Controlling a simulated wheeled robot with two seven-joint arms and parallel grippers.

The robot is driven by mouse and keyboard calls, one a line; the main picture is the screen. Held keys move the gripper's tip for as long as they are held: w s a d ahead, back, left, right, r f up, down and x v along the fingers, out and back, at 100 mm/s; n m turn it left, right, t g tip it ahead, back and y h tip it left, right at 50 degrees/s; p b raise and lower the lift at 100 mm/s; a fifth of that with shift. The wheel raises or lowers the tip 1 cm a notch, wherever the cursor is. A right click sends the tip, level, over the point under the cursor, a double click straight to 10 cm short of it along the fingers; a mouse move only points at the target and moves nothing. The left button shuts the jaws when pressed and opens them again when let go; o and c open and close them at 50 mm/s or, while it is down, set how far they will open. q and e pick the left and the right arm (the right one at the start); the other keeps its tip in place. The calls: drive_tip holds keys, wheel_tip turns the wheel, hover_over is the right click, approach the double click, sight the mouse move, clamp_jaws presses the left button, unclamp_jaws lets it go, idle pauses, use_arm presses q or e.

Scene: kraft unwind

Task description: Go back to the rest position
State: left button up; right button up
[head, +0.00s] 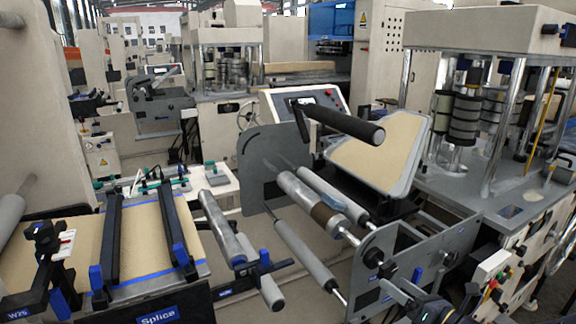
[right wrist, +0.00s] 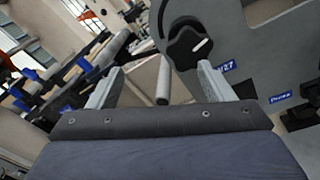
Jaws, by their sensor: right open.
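My right gripper (head: 402,290) is at the lower right of the head view, low in front of the unwind stand's side plate. In the right wrist view its two grey fingers (right wrist: 160,84) are spread apart with nothing between them. A black knob (right wrist: 185,46) with a white mark shows beyond the fingertips, on a grey plate (right wrist: 245,45). I cannot tell whether the fingers touch anything there. My left gripper is not in view.
The splice table (head: 140,240) with two dark bars is at left. A tray (head: 380,150) and a press machine (head: 490,150) stand at right.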

drive_tip(key=s+a+r+n+g+y, duration=0.1)
drive_tip(key=s+a+r+n+g, duration=0.3)
drive_tip(key=s+a+n, duration=0.5)
drive_tip(key=s+a+r+n+g+y, duration=0.1)
drive_tip(key=s+a+r+n+g, duration=0.1)
drive_tip(key=s+a+n+g, duration=0.75)
drive_tip(key=s+d+f+n+t+h, duration=0.3)
drive_tip(key=s+d+n+h, duration=0.3)
drive_tip(key=n, duration=1)
drive_tip(key=s+d, duration=0.1)
drive_tip(key=d, duration=0.1)
drive_tip(key=shift+s+d+f+h, duration=0.2)
drive_tip(key=shift+d+f+h, duration=0.15)
drive_tip(key=shift+f+h, duration=0.05)
drive_tip(key=shift+t, duration=0.25)
